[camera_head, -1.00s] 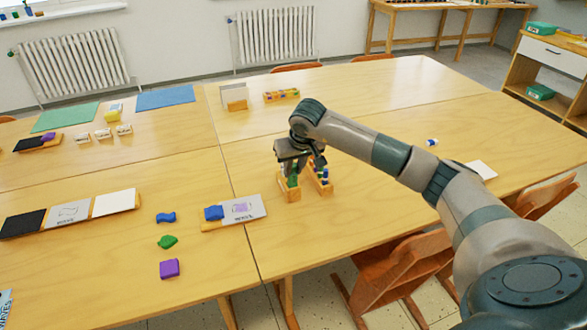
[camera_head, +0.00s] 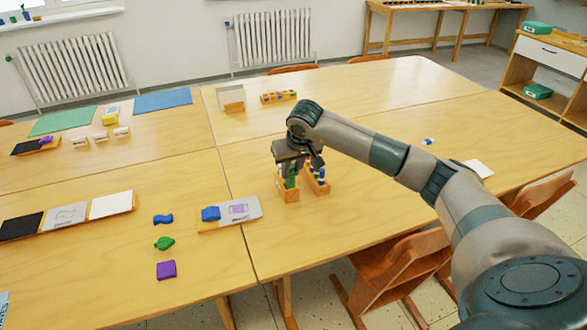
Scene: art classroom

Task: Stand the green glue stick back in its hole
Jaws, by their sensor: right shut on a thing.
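The green glue stick (camera_head: 291,182) shows below my right gripper (camera_head: 292,170), over the left one of two narrow wooden racks (camera_head: 291,196). My right gripper is shut on it and reaches down from above. The stick looks about upright, and its lower end is hidden at the rack, so I cannot tell whether it sits in a hole. The second wooden rack (camera_head: 321,189) stands just to the right with blue and white sticks in it. My left gripper is not in view.
A board with a blue block (camera_head: 211,213) lies just left of the racks. Loose blue (camera_head: 163,219), green (camera_head: 164,243) and purple (camera_head: 166,270) pieces lie farther left. A white card (camera_head: 480,169) lies at the right. The table behind the racks is largely clear.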

